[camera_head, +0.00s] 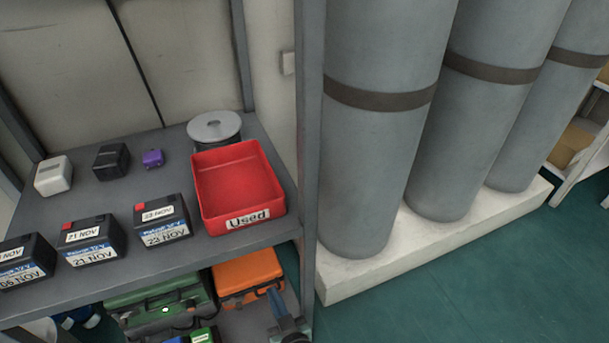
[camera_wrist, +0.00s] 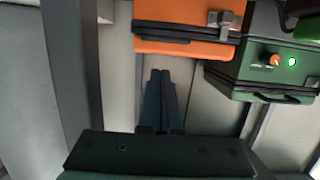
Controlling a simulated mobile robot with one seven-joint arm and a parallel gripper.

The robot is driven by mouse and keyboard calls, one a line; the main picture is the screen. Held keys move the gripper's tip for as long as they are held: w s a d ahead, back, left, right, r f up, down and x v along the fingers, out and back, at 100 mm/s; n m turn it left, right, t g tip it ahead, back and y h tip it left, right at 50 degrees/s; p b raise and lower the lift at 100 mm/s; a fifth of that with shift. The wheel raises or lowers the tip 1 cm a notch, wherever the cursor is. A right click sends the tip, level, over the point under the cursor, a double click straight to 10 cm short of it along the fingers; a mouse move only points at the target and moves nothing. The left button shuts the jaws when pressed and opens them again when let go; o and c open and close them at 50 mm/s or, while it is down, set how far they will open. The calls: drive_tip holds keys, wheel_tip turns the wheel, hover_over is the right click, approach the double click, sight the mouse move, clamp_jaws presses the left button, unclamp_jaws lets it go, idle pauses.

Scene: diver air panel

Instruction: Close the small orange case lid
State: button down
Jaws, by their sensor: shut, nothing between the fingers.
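The small orange case (camera_head: 248,272) sits on the lower shelf, under the edge of the upper shelf, which hides its back part. Its lid looks down over the body, with a dark seam along the front; I cannot tell whether it is fully shut. In the wrist view the orange case (camera_wrist: 185,12) is at the top, cut off by the frame, with a grey latch at its right. My gripper (camera_head: 274,294) is beside the case's front right corner. In the wrist view my gripper (camera_wrist: 160,74) is shut and empty, its fingertips just short of the case.
A green case (camera_head: 160,305) with a lit green lamp stands left of the orange one. Above, the upper shelf (camera_head: 110,205) holds a red "Used" tray (camera_head: 277,204) and several dated batteries. A grey post (camera_head: 309,150) and tall cylinders (camera_head: 375,170) stand at the right.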

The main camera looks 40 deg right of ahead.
drive_tip(key=s+a+f, duration=0.2)
drive_tip(key=s+f, duration=0.2)
drive_tip(key=s, duration=0.3)
drive_tip(key=s+a+f, duration=0.3)
drive_tip(key=s+f, duration=0.2)
drive_tip(key=s, duration=0.3)
drive_tip(key=shift+f, duration=0.2)
